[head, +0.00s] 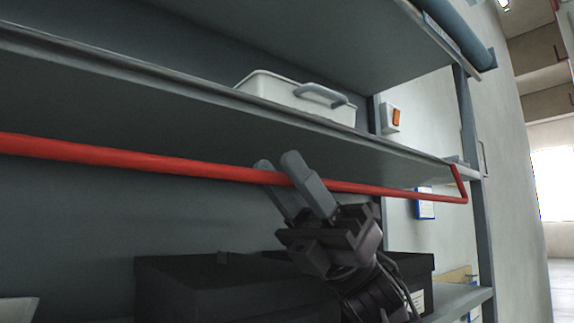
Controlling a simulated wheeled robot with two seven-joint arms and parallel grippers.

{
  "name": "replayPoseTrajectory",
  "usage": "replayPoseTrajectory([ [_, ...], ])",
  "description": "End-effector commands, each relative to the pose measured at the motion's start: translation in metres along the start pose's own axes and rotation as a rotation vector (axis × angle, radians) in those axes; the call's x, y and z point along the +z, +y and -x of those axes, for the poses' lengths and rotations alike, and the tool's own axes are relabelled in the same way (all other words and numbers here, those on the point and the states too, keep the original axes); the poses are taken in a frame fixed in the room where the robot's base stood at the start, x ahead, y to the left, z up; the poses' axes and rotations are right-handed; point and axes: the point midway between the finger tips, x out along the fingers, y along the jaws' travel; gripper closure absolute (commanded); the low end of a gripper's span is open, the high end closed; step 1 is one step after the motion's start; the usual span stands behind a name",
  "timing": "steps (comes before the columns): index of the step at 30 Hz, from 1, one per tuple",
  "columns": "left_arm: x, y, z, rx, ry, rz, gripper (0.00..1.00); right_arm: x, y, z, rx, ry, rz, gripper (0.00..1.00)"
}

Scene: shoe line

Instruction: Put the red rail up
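The red rail (120,157) is a long thin bar running across the view below the front edge of the middle shelf. At its right end it bends up through a short red arm (459,182) to the shelf's end. Its left end is out of the frame. My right gripper (278,162) reaches up from below with its two grey fingers around the rail, one in front and one behind. The fingers look close to the rail, but whether they press on it does not show. My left gripper is not in view.
A white bin (292,98) with a grey handle stands on the middle shelf (150,72). Black boxes (200,290) stand on the lower shelf behind my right arm. A post (480,220) closes the rack at the right, with open floor beyond.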

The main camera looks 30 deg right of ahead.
Motion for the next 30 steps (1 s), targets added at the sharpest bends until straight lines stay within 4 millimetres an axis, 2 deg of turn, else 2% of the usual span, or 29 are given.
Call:
replayPoseTrajectory([
  [8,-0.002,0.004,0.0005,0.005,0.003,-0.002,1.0,-0.0003,0.0,-0.0009,0.0,0.0,0.0,0.66],
  [16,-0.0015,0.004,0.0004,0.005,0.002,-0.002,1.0,0.0,0.0,-0.0008,0.0,0.0,0.0,1.0],
  [26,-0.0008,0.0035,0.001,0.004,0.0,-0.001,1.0,0.0006,-0.001,-0.001,-0.003,0.0,-0.002,1.0],
  [30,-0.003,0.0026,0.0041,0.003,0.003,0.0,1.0,0.002,-0.0076,-0.0013,-0.018,-0.001,-0.017,1.0],
])
